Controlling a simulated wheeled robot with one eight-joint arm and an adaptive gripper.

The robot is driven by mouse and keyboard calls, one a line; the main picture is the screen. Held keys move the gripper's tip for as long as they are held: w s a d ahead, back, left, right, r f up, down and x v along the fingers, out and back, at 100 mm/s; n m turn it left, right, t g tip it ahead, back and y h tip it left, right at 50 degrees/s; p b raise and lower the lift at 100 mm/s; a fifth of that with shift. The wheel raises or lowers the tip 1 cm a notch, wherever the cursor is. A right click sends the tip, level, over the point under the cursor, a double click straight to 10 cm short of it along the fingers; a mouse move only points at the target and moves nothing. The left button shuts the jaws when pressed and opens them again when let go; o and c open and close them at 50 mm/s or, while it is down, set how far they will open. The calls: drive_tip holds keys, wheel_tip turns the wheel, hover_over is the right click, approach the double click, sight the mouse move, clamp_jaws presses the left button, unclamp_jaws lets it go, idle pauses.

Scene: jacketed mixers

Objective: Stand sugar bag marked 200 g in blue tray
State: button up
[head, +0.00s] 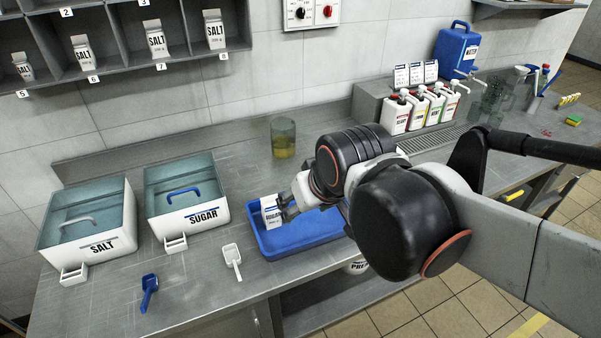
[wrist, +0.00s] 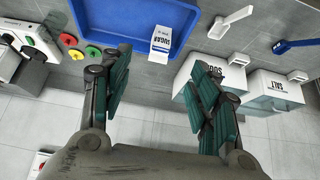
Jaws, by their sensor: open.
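The white sugar bag (head: 271,212) stands upright at the left end of the blue tray (head: 300,243), near its back left corner. Its SUGAR label faces the head camera; its weight mark is too small to read. My gripper (head: 287,208) is open just right of the bag in the head view. In the wrist view the bag (wrist: 161,39) shows at the tray's rim (wrist: 118,35), beyond and between the spread fingers of my gripper (wrist: 162,62). No finger visibly grips it. My arm hides the right end of the tray in the head view.
White SUGAR (head: 188,203) and SALT (head: 90,222) bins stand left of the tray. A white scoop (head: 232,258) and a blue scoop (head: 148,290) lie in front. A glass beaker (head: 283,138) stands behind. Small bottles (head: 418,108) stand at back right.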

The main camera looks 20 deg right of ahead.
drive_tip(key=shift+s+d+t, duration=0.1)
drive_tip(key=shift+s+t, duration=0.2)
drive_tip(key=shift+s, duration=1.6)
